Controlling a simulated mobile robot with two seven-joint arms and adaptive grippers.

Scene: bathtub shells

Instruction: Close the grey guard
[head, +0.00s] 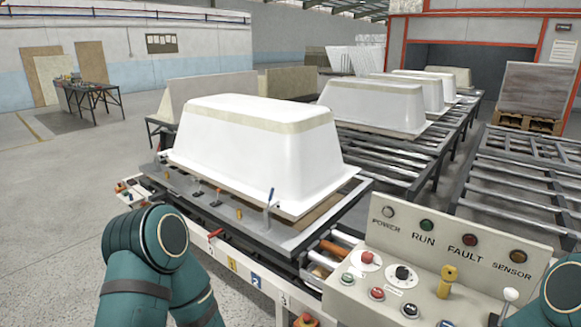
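I cannot make out for sure which part is the grey guard. The grey control panel (385,238) stands at the lower right, with lamps marked POWER, RUN, FAULT and SENSOR. Its deck carries a red button (366,257), a black knob (402,272), a yellow upright piece (446,281) and a pale round-topped lever (510,296). The deck's front is cut off by the picture's bottom edge. My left arm shows at the lower left and part of my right arm at the right edge. Neither gripper is in view.
A white tub shell (255,150) sits upside down on a grey fixture plate (290,238) with small clamps, left of the panel. More shells (375,108) stand on roller conveyors (400,163) behind. The floor (50,220) at left is clear.

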